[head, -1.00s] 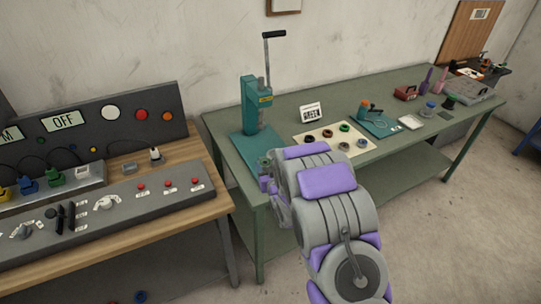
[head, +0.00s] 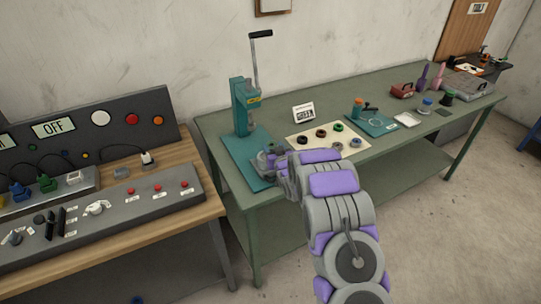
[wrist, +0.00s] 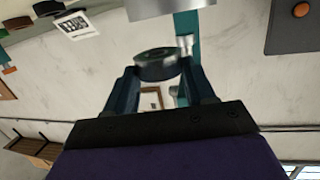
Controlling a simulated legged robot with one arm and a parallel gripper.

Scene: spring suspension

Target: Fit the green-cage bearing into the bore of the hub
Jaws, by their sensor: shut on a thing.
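My gripper (wrist: 157,78) is shut on a metal ring-shaped bearing (wrist: 160,69), held by its sides between the two dark fingertips. Its centre looks dark with a faint green tint. In the head view my gripper (head: 264,160) is over the teal base (head: 247,150) of the press, in front of its column. A pale metal cylinder (wrist: 168,6) shows at the top of the wrist view, apart from the bearing; I cannot tell whether it is the hub. The hub and its bore cannot be made out clearly in the head view.
The teal lever press (head: 243,105) stands at the bench's left end. To its right, a cream mat (head: 322,147) holds several coloured rings beside a "GREEN" card (head: 304,113). A control desk (head: 110,205) stands to the left.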

